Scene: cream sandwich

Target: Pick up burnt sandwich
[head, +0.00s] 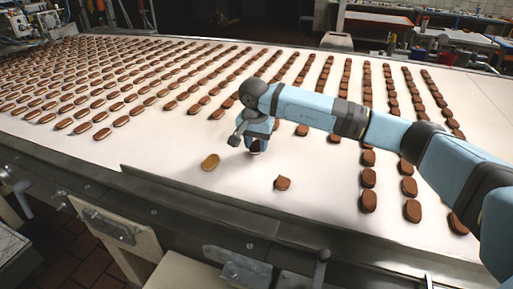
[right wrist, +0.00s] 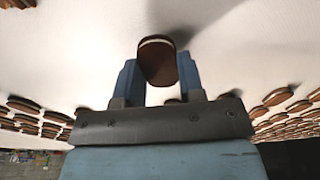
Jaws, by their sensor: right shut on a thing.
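My right gripper (head: 255,148) is low over the white belt in the head view, seen mostly from behind. In the right wrist view its two blue fingers (right wrist: 158,75) are shut on a dark brown sandwich (right wrist: 160,64) with a pale cream line along one edge. My left gripper is not in view.
A golden-rimmed sandwich (head: 210,161) lies left of my right gripper, and a brown sandwich with an uneven outline (head: 282,183) lies to its lower right. Rows of sandwiches cover the belt (head: 225,190) left and right. The belt's near strip is mostly bare, with a metal edge (head: 190,205).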

